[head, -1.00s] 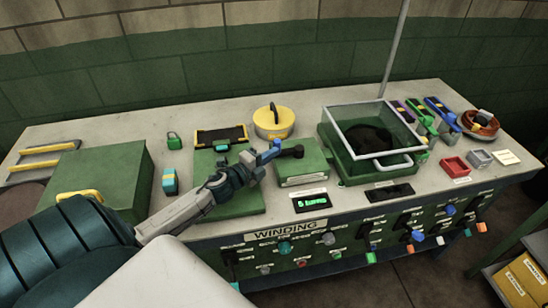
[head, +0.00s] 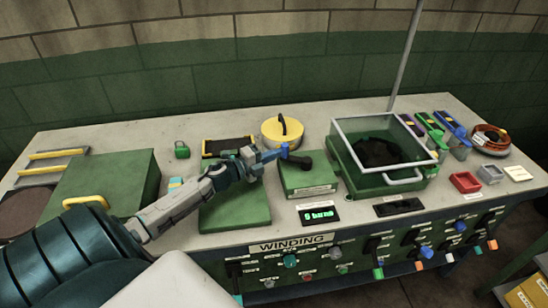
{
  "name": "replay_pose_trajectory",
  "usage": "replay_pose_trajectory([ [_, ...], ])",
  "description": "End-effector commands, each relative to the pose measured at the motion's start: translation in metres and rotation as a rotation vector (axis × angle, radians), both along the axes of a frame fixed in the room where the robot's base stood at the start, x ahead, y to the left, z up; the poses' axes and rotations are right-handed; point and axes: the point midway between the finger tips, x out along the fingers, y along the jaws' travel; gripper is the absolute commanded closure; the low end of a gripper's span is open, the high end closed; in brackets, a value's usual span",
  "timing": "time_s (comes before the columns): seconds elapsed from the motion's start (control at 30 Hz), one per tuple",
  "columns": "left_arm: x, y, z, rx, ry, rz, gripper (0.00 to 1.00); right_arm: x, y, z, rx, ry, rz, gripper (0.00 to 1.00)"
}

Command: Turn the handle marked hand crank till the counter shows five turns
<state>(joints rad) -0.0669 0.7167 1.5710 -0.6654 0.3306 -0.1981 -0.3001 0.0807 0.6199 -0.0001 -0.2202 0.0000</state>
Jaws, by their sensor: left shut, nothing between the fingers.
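The gripper hides part of the crank's left side. My right gripper is out of view.
A green bin with a raised clear frame (head: 385,180) is to the right. A flat green plate (head: 236,212) lies under my left forearm. Knobs and switches line the WINDING panel (head: 291,243).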

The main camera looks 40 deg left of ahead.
Motion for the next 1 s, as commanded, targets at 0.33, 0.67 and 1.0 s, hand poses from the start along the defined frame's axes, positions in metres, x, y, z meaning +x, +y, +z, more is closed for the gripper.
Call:
replay_pose_trajectory([
  [0.33,0.001,0.001,0.001,0.0,-0.001,0.0,1.0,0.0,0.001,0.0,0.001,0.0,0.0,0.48],
  [0.67,0.001,0.001,0.008,0.004,-0.001,0.0,1.0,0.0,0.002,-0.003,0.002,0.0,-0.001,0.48],
  [1.0,-0.026,-0.02,0.035,0.001,0.0,-0.003,1.0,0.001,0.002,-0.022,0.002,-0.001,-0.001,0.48],
])
